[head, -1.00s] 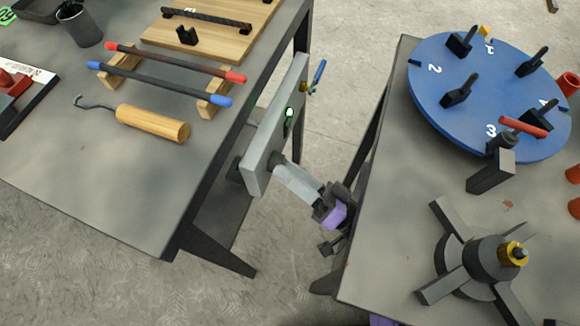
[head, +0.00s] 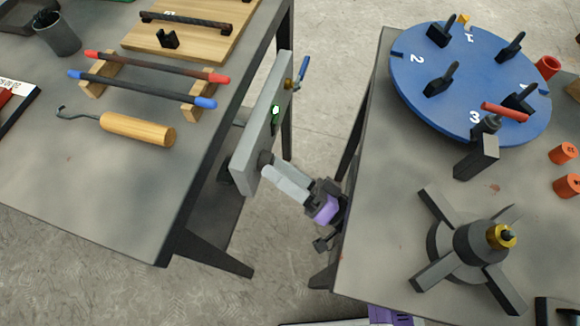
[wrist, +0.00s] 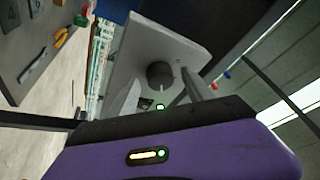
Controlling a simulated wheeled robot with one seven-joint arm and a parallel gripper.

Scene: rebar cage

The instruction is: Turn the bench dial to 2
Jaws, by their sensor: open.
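The bench dial is a dark round knob (wrist: 160,75) on a grey upright panel (wrist: 150,50), seen nearly face-on in the wrist view. A pale mark shows at its lower edge; I cannot read any numbers. In the head view the panel (head: 250,150) stands edge-on beside the left bench, and the knob (head: 266,158) shows on its right face. My gripper (head: 275,170), purple with pale grey fingers, reaches to the knob from the lower right. It is open, with its fingers near the knob; whether they touch it is unclear.
A left bench (head: 100,190) holds rods and a wooden-handled hook (head: 135,128). On the right bench (head: 385,230) are a blue numbered turntable (head: 410,75) and a four-armed hub (head: 470,250). A blue-handled fitting (head: 303,70) is by the panel's far end. Floor shows between the benches.

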